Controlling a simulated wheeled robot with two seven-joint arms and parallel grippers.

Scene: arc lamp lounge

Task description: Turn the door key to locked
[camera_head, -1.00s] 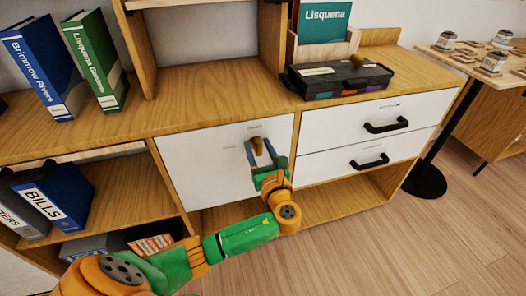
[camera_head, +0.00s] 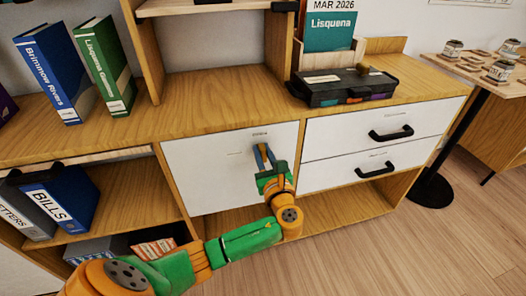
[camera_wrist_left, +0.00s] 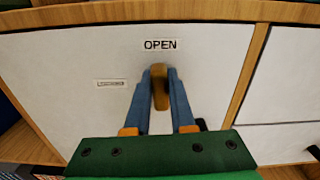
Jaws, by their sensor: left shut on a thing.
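The tan door key (camera_wrist_left: 159,94) stands upright on the white cabinet door (camera_head: 214,178). It lines up below a label reading OPEN (camera_wrist_left: 160,45). A second, smaller label (camera_wrist_left: 110,83), too blurred to read surely, is left of the key in the left wrist view. My left gripper (camera_head: 264,152) reaches the door from the front and is shut on the key, with one blue finger on each side of it. The fingers partly cover the key, most of all in the head view. My right gripper is not in view.
White drawers with black handles (camera_head: 391,133) are right of the door. A dark case (camera_head: 343,86) stands on the cabinet top. A small table (camera_head: 470,76) with jars is at far right. The floor in front shows clear.

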